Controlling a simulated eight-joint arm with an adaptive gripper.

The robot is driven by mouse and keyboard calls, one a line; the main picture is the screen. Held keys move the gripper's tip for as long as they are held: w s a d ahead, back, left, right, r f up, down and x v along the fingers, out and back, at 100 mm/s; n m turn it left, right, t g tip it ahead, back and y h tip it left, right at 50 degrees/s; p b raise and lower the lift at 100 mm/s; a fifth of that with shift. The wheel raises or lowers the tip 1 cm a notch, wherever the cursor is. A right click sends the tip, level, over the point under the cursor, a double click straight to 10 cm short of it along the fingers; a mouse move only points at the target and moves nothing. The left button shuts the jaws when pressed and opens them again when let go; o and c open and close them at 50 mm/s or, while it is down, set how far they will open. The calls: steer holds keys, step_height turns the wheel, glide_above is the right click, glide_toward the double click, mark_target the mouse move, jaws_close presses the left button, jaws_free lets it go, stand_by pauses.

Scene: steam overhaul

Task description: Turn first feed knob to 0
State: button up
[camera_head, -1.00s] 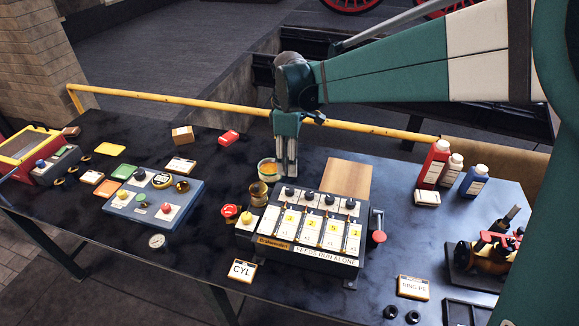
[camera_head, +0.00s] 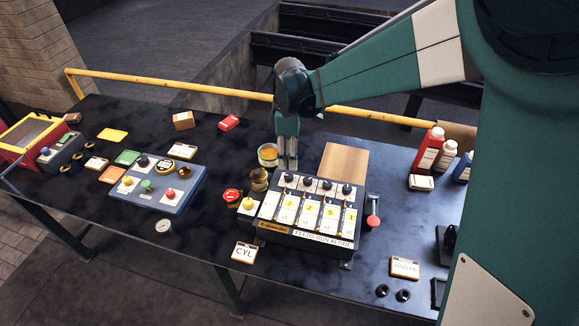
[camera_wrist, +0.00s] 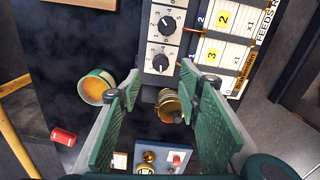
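The feed box (camera_head: 312,236) sits on the dark bench, with a row of black knobs along its back edge above several numbered white cards. The first feed knob (camera_head: 289,177) is the leftmost one. In the wrist view the same knob (camera_wrist: 160,62) shows at the near end of the row, on a white numbered dial; its exact setting is too small to read surely. My gripper (camera_head: 287,160) points down just behind this knob. In the wrist view its two green fingers (camera_wrist: 164,86) are apart with nothing held between them, and the knob shows just beyond their tips.
A brass cup (camera_head: 259,180) and an open tin (camera_head: 268,156) stand close left of my gripper. A red mushroom button (camera_head: 231,196) and a yellow button (camera_head: 248,204) are left of the box. A wooden block (camera_head: 344,163) lies behind it; a red-ended lever (camera_head: 373,220) is at its right.

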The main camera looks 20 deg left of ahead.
mark_target(289, 175)
steer(key=shift+s+d+f+p, duration=0.1)
steer(key=shift+f+p, duration=0.3)
steer(key=shift+p, duration=0.05)
steer(key=shift+f, duration=0.15)
steer(key=shift+f, duration=3.8)
steer(key=c, duration=0.9)
